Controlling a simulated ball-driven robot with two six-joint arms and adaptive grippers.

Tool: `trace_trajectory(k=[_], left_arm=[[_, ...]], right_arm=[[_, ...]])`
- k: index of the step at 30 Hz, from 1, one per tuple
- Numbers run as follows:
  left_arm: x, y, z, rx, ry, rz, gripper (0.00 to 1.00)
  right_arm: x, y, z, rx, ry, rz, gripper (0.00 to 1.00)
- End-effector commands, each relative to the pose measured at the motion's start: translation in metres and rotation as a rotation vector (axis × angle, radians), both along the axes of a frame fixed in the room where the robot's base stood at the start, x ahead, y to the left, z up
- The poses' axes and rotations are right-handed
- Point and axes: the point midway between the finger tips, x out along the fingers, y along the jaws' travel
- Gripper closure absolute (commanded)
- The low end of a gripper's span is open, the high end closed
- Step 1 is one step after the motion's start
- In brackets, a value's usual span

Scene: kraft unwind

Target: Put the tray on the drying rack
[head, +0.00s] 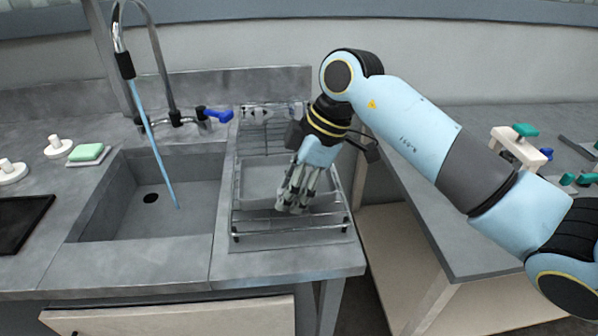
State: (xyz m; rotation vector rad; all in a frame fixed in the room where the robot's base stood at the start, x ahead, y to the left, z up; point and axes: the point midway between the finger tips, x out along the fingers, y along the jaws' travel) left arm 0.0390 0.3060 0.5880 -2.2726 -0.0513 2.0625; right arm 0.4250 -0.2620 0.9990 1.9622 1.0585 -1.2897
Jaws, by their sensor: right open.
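The drying rack (240,222) is a wire frame on the counter to the right of the sink. A shallow grey tray (262,180) appears to sit in it, with its rim inside the wires. My right gripper (293,208) points down over the front right part of the rack and is open. Its fingers overlap the tray's front edge and hide part of it; I cannot tell whether they touch it. My left gripper is not in view.
The sink (130,215) lies left of the rack, with a blue stream from the tap (122,50). A blue tap handle (220,114) is near the rack. A green sponge (86,152) and a black flat panel (22,222) are at left. A side counter (440,215) stands right.

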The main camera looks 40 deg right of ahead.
Motion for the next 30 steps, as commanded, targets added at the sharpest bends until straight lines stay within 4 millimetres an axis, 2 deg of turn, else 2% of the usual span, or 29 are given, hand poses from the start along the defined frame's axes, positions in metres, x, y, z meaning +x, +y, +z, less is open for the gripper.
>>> trace_trajectory(k=[12, 15, 21, 30], left_arm=[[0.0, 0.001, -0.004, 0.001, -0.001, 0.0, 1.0], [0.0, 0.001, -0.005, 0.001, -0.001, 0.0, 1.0], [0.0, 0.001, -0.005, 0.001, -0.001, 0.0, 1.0], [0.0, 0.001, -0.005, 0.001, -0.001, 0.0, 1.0]], right_arm=[[-0.019, -0.028, 0.079, -0.007, -0.004, 0.002, 0.59], [-0.023, -0.032, 0.093, -0.005, -0.002, 0.002, 0.59], [-0.026, -0.036, 0.107, -0.001, 0.0, 0.001, 0.59], [-0.026, -0.036, 0.108, 0.0, 0.0, 0.0, 0.59]])
